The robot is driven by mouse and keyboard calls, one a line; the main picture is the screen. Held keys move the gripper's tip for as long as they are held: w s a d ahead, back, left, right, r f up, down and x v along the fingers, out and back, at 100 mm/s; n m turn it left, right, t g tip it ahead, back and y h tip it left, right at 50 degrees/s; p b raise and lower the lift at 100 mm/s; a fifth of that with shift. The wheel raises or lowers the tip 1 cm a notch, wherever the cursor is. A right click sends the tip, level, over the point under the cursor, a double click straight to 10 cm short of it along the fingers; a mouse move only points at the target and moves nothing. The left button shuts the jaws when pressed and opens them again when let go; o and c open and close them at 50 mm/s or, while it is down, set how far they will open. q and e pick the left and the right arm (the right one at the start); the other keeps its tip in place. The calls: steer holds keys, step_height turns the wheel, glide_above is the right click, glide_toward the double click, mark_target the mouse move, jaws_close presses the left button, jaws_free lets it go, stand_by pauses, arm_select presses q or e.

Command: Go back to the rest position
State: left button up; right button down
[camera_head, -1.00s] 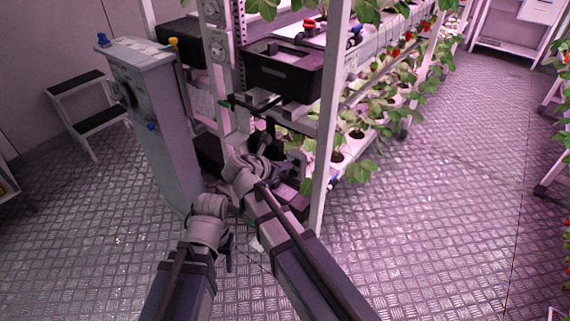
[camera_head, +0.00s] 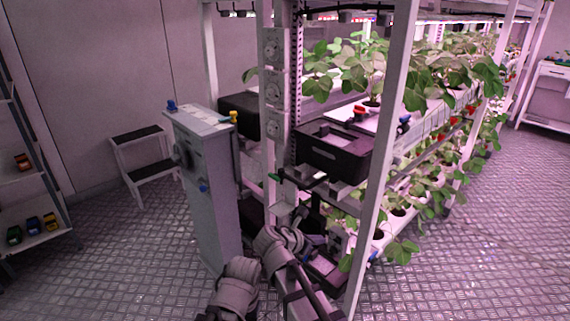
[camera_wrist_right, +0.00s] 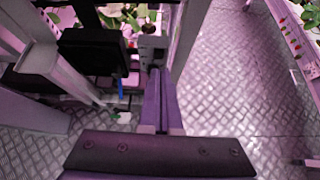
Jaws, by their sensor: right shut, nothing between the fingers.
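My right gripper (camera_wrist_right: 161,73) points up the wrist view with its two long dark fingers side by side, shut and empty. In the head view my right arm reaches up from the bottom centre, low beside the front of the plant rack (camera_head: 378,165). Its gripper end is dark there and hard to tell from the rack's lower parts. My left arm shows at the bottom, left of the right one, near the foot of a grey cabinet (camera_head: 207,190). I cannot make out the left gripper.
A black crate (camera_head: 333,152) stands on the rack, with strawberry plants behind it. A step stool (camera_head: 143,155) is left of the cabinet. A shelf (camera_head: 35,225) with small coloured things is at the far left. Bare metal floor (camera_head: 470,260) lies to the right.

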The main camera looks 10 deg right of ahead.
steer(key=s+f+m+g+y, duration=0.3)
steer(key=s+f+m+y, duration=0.3)
steer(key=m, duration=0.7)
steer(key=s+f+m+g+y, duration=0.35)
steer(key=s+m, duration=0.45)
steer(key=m, duration=0.4)
steer(key=s+a+r+n+p, duration=0.1)
steer(key=s+a+r+p, duration=0.1)
steer(key=r+p, duration=0.4)
steer(key=s+a+r+n+h+p, duration=0.1)
steer(key=s+a+r+p, duration=0.1)
steer(key=a+r+p, duration=0.3)
steer(key=s+a+r+n+p, duration=0.1)
steer(key=s+a+r+p, duration=0.1)
steer(key=r+p, duration=0.7)
steer(key=shift+a+n+h, duration=0.3)
steer(key=shift+a+h, duration=0.05)
steer(key=shift+a, duration=0.5)
steer(key=shift+f+g, duration=0.15)
steer(key=shift+g, duration=0.1)
